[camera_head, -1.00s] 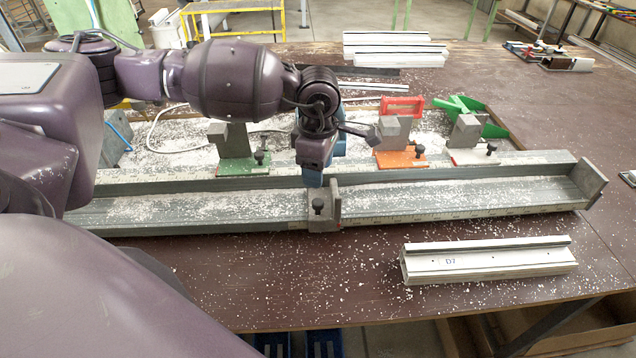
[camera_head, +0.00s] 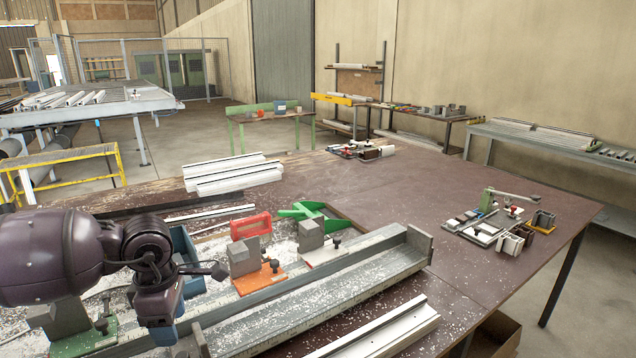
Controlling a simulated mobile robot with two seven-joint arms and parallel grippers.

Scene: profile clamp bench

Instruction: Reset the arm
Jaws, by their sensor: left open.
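My left arm comes in from the left edge. My left gripper (camera_head: 165,332), dark purple with blue fingers, points down over the left part of the clamp bench's long metal rail (camera_head: 340,296). It is open; its fingertips are close to the bottom of the view and the gap between them is hard to see. A small grey stop (camera_head: 201,343) on the rail shows just right of it, partly cut off. My right gripper is not in view.
Grey clamp blocks stand on an orange plate (camera_head: 259,279), a white plate (camera_head: 325,250) and a green plate (camera_head: 85,342). White profiles lie in front (camera_head: 385,330) and stacked behind (camera_head: 232,173). A fixture (camera_head: 495,222) sits at right. The brown tabletop (camera_head: 400,195) between is largely clear.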

